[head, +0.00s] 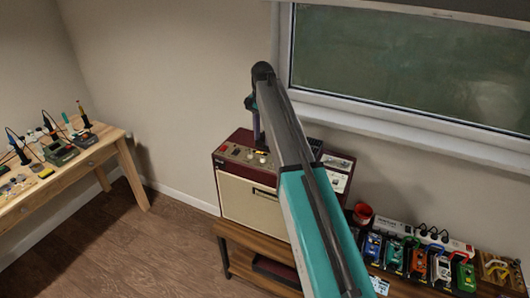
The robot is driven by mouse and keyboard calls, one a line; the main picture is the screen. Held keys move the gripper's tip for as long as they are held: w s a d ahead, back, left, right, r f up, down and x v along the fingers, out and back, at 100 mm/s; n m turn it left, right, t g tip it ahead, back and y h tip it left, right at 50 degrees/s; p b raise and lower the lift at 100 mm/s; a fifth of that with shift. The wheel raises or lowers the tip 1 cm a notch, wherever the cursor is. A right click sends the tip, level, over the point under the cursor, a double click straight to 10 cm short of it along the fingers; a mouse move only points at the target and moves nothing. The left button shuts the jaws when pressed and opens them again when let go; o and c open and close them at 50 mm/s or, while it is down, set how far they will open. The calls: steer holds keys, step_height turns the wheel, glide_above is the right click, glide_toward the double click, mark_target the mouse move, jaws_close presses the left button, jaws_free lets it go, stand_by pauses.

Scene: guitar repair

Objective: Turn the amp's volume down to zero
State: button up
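The amp (246,200) is a dark red box with a cream front cloth, standing on a wooden shelf unit against the wall below the window. Its control panel (240,152) faces up along the top, with small light knobs and a red part at the left. My arm crosses over the amp's right side and hides part of its top. My gripper (257,136) points down just above or at the panel, close to the knobs. I cannot tell whether it touches a knob or how far its fingers are apart. Knob markings are too small to read.
The wooden shelf unit (237,237) continues to the right, with a red cup (363,213), several coloured pedals and a white power strip (395,229). A wooden workbench (104,139) with soldering tools stands at the left. The floor (130,245) between is clear.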

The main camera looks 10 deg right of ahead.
mark_target(264, 158)
steer(key=shift+f+p, duration=1.6)
steer(key=shift+f, duration=2.9)
jaws_close()
steer(key=shift+d, duration=0.55)
steer(key=shift+a, duration=0.4)
